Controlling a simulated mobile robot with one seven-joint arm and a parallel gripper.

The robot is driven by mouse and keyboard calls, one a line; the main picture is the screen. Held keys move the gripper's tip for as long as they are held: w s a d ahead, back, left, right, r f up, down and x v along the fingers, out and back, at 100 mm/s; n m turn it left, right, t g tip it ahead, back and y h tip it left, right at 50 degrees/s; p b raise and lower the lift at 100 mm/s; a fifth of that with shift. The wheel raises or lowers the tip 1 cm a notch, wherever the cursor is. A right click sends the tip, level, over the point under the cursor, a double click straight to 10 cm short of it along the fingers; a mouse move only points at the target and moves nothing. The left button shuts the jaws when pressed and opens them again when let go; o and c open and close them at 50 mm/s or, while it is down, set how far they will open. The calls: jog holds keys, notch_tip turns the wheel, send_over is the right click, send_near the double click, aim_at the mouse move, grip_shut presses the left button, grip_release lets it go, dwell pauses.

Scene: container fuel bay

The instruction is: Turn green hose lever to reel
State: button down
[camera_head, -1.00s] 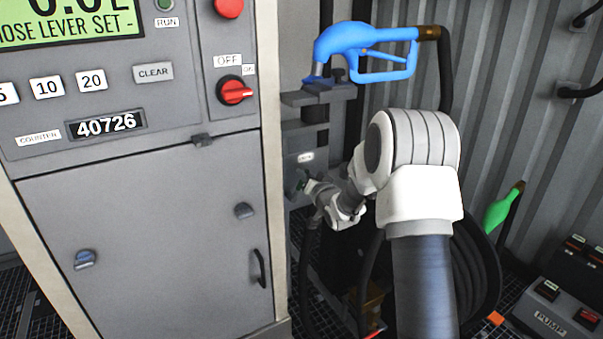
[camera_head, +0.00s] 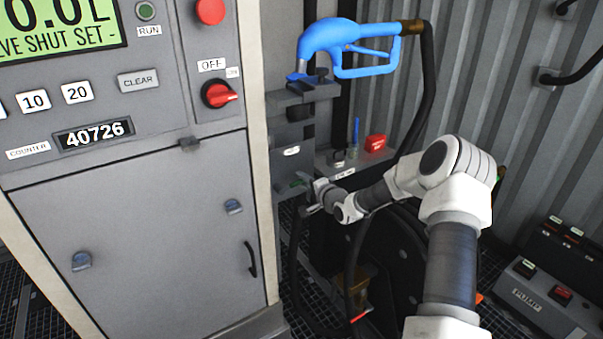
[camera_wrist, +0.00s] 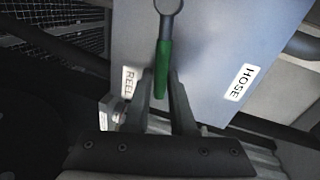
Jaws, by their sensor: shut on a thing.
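The green lever (camera_wrist: 163,68) runs from a round grey pivot (camera_wrist: 168,6) on a grey plate in the wrist view. Its free end lies between the REEL label (camera_wrist: 128,84) and the HOSE label (camera_wrist: 239,82), nearer REEL. My gripper (camera_wrist: 164,88) is shut on the lever, one finger on each side. In the head view my gripper (camera_head: 309,190) is at the grey plate right of the cabinet. Only a bit of the green lever (camera_head: 301,180) shows there.
The blue nozzle (camera_head: 345,48) rests in its holder above my arm. The grey cabinet (camera_head: 150,220) stands close on the left; its display (camera_head: 62,28) reads "...LVE SHUT SET -". A hose reel (camera_head: 400,265) is behind my arm, and a PUMP box (camera_head: 540,300) sits at lower right.

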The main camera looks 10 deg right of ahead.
jog(key=shift+f+m, duration=0.55)
jog(key=shift+m, duration=0.05)
jog(key=shift+f, duration=0.1)
jog(key=c, duration=0.8)
grip_release()
jog(key=shift+o, duration=0.2)
jog(key=p+v, duration=0.3)
jog(key=v, duration=1.4)
jog(key=shift+d+p, duration=0.3)
jog(key=shift+d, duration=0.05)
jog(key=shift+s, duration=0.1)
